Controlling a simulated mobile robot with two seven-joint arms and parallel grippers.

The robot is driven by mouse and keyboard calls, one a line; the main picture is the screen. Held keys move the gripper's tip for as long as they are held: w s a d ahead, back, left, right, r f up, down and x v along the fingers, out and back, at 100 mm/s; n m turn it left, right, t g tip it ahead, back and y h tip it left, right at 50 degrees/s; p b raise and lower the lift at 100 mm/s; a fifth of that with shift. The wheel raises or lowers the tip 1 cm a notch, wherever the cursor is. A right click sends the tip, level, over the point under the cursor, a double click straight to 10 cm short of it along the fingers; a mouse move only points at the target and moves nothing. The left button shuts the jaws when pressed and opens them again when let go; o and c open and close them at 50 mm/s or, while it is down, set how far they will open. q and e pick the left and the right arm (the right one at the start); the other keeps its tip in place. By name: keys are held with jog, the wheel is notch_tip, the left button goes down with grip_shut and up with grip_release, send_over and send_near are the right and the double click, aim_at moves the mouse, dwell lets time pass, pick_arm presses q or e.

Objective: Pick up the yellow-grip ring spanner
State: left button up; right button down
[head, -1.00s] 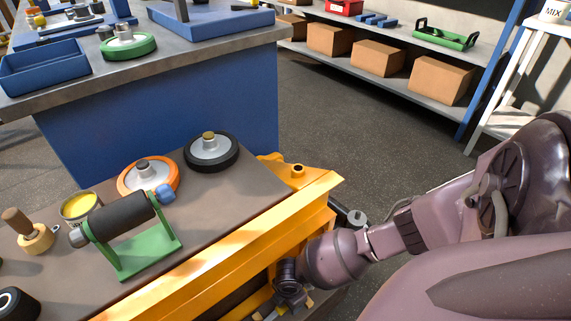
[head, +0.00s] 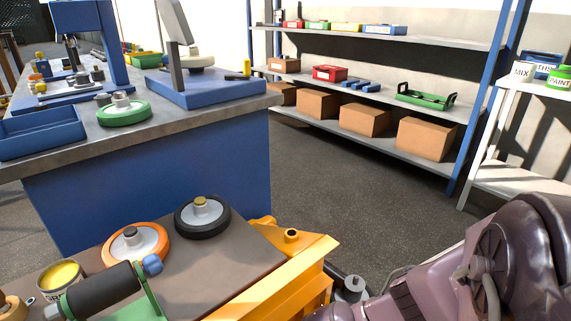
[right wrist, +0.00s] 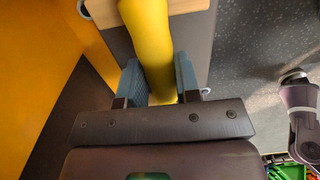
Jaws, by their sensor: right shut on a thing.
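The yellow grip of the spanner (right wrist: 150,40) runs down from the top edge of the right wrist view to between the fingers of my right gripper (right wrist: 158,83). The two blue-grey fingers are shut on it, one on each side. The ring end is out of frame, so I cannot see its shape. In the head view only part of my right arm shows at the lower right; its gripper is below the frame. My left gripper is in neither current view.
An orange cart (head: 275,285) carries an orange-rimmed wheel (head: 136,246), a black wheel (head: 203,216), a green-framed roller and a yellow tin (head: 60,278). A blue workbench (head: 150,185) stands behind. Shelves with boxes are at the back; the floor (head: 330,190) between is clear.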

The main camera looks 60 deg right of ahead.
jog(key=shift+r, duration=0.3)
pick_arm(q)
jog(key=s+g+p, duration=0.1)
jog(key=p, duration=0.4)
jog(key=s+r+g+p, duration=0.1)
jog(key=g+p, duration=0.1)
jog(key=p, duration=0.4)
jog(key=shift+a+r+n, duration=0.25)
jog(key=shift+n, duration=0.15)
pick_arm(e)
notch_tip(320, 180, up, 28)
jog(key=shift+f, duration=0.25)
pick_arm(q)
jog(key=shift+f, duration=0.1)
